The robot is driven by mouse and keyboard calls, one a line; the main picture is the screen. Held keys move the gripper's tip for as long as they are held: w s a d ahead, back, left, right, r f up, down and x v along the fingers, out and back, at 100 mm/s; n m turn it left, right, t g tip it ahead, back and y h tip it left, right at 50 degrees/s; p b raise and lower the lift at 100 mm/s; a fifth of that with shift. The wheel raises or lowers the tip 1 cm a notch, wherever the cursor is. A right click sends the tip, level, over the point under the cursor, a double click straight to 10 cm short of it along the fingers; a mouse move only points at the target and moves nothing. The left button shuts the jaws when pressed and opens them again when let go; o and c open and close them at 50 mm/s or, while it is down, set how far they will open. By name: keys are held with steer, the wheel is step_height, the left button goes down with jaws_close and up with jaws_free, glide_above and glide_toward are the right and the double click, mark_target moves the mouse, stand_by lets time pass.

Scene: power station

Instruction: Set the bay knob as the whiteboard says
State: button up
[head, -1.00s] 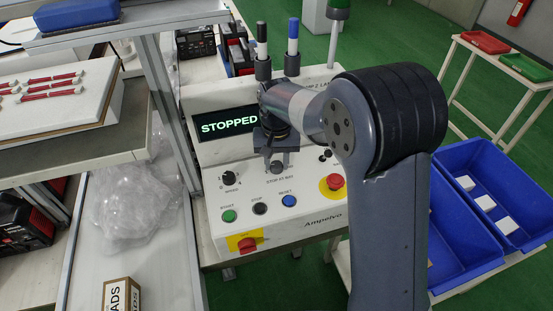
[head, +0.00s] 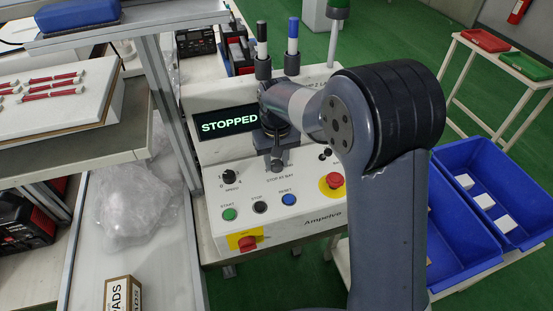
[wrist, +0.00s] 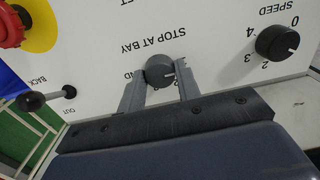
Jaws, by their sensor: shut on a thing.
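The bay knob (wrist: 160,70) is a dark round knob under the STOP AT BAY label, upside down in the wrist view. A small pale mark on it points right, toward the right finger. My gripper (wrist: 160,86) has one finger on each side of the knob and is shut on it. No whiteboard is in view.
The display (head: 228,122) reads STOPPED. The speed knob (wrist: 277,43), a red emergency button (head: 333,181), start, stop and reset buttons, and a small lever (wrist: 45,99) are near. Blue bins (head: 470,258) stand to the right, a shelf post (head: 172,110) to the left.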

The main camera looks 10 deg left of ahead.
mark_target(277, 163)
steer(key=o, duration=1)
step_height(277, 163, up, 11)
steer(key=shift+f, duration=0.1)
step_height(277, 163, down, 11)
steer(key=shift+r, duration=0.1)
steer(key=shift+m, duration=0.3)
stand_by(0.6)
